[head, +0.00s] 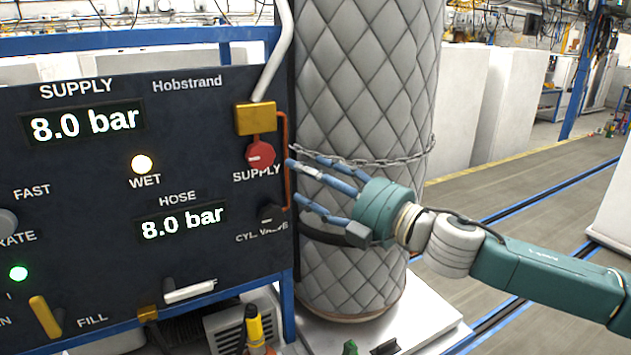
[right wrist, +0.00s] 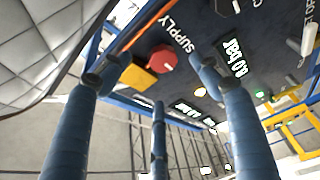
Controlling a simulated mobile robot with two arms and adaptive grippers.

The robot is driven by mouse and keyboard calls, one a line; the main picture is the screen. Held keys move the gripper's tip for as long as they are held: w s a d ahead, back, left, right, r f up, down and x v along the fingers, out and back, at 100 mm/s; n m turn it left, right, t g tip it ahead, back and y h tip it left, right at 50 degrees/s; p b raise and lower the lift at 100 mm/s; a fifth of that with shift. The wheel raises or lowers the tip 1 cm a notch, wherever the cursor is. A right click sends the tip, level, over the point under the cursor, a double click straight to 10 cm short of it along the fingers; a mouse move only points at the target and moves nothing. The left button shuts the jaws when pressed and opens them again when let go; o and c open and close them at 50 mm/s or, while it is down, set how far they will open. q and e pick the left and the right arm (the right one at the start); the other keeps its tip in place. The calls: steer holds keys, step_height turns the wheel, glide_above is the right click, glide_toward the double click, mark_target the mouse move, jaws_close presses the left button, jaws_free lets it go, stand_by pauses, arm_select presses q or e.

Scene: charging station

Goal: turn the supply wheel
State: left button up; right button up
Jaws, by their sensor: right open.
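The red supply wheel (head: 260,153) sits on the dark panel (head: 95,180), just above the SUPPLY label and below a brass block (head: 256,118). My right gripper (head: 300,180) comes in from the right, open and empty, with its fingers pointing at the panel's right edge. It is apart from the wheel, to its right and slightly below. In the right wrist view the wheel (right wrist: 161,58) shows beyond and between the spread blue fingers (right wrist: 155,100). The SUPPLY and HOSE displays both read 8.0 bar. My left gripper is not in view.
A tall quilted grey cylinder (head: 365,90) with a chain (head: 400,158) around it stands right behind my right fingers. An orange pipe (head: 286,150) runs down the panel's right edge. A white-handled lever (head: 190,291) and a yellow lever (head: 45,316) are lower on the panel. The floor at right is open.

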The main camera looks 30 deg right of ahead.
steer(key=shift+s+d, duration=0.1)
steer(key=shift+s, duration=0.65)
stand_by(1.2)
